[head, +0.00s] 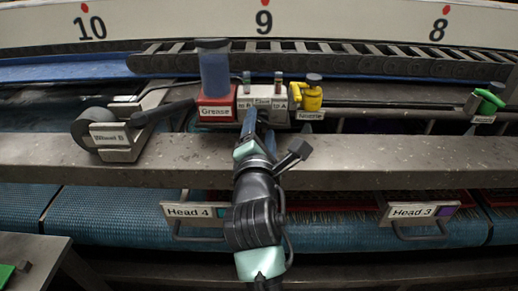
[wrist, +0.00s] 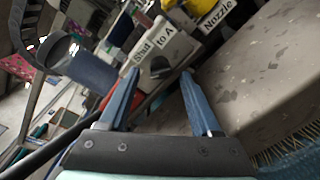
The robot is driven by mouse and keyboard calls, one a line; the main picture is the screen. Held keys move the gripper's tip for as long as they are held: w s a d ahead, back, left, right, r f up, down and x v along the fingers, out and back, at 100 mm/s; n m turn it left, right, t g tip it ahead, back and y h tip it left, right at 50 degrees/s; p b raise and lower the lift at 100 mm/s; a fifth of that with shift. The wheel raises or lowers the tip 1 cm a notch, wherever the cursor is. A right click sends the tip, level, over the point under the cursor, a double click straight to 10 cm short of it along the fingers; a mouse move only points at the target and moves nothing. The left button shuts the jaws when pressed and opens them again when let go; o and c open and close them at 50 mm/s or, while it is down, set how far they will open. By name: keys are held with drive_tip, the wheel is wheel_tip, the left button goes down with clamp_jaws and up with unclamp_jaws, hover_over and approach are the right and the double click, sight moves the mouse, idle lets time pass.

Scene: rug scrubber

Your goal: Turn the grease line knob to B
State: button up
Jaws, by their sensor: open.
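The grease line block (head: 268,90) is grey and sits on the rail behind the beam, with labels reading "to B", "Shut" and "to A". In the wrist view the block (wrist: 178,47) shows "Shut" and "to A"; "to B" cannot be read there. A dark knob (wrist: 160,66) sits on its face, partly seen; its pointing direction cannot be told. In the head view the gripper covers it. My gripper (head: 257,118) is open in front of the block. In the wrist view its fingertips (wrist: 161,74) lie either side of the knob; contact cannot be told.
A red Grease base (head: 216,112) with a blue cylinder (head: 214,74) stands left of the block, and a yellow nozzle (head: 312,97) right of it. A grey beam (head: 380,165) runs in front. A Wheel 5 unit (head: 110,137) is at left.

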drive_tip(key=s+b, duration=0.2)
drive_tip(key=s, duration=0.9)
drive_tip(key=shift+s+a+r, duration=0.2)
drive_tip(key=shift+s+r, duration=0.15)
drive_tip(key=shift+r, duration=0.05)
